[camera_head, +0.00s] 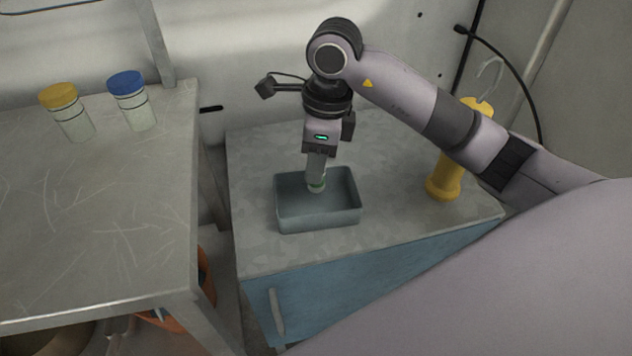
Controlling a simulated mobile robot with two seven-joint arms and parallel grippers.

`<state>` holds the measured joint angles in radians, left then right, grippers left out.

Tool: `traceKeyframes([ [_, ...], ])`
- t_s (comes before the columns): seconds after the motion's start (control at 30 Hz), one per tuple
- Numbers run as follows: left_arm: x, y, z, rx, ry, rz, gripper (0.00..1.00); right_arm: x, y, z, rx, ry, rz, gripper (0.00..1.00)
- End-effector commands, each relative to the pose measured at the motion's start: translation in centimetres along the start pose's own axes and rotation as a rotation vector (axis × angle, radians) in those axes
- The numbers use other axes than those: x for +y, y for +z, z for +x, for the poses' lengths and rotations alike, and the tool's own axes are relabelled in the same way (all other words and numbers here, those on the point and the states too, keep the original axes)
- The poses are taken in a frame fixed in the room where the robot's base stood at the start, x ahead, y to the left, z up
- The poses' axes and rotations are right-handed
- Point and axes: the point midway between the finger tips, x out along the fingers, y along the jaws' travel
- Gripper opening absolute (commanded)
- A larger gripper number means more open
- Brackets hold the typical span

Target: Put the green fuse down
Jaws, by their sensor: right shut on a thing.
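The green fuse (316,187) is a small pale green piece at the tip of my right gripper (316,178). My right gripper points down and is shut on the fuse. It holds the fuse inside the opening of a grey-blue rectangular tray (318,220), near its middle. I cannot tell whether the fuse touches the tray floor. The gripper's fingers hide the fuse's upper part. My left gripper is not in view.
The tray stands on a grey-topped blue cabinet (258,255). A yellow cylinder (446,178) stands right of it, partly behind my right arm. A worn table (100,220) at left carries a yellow-lidded jar (68,112) and a blue-lidded jar (132,101).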

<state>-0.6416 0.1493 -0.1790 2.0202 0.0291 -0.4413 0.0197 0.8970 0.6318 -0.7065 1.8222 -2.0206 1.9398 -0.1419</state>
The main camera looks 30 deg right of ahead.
Motion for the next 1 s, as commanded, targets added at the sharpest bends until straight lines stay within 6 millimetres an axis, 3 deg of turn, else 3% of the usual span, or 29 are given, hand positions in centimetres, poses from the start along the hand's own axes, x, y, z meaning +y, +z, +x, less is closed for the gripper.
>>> traceKeyframes([
  [0.17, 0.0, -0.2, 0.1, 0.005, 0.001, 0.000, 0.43, 0.0, -0.1, 1.2, 0.001, 0.001, 0.001, 0.01],
  [0.4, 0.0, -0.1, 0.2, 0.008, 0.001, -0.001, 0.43, 0.1, -0.6, 4.6, 0.002, 0.003, 0.001, 0.01],
  [0.8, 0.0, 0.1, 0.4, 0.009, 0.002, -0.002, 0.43, 0.0, -0.6, 5.3, 0.000, -0.001, -0.001, 0.01],
  [0.83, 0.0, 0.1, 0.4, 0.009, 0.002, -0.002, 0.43, 0.0, -0.6, 5.3, 0.000, -0.001, -0.001, 0.33],
  [0.9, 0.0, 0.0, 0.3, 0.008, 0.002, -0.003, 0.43, 0.0, -0.6, 5.2, 0.000, -0.001, 0.000, 0.56],
  [1.0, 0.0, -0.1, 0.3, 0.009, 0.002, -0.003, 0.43, 0.0, -0.6, 5.2, 0.000, 0.000, 0.000, 0.56],
])
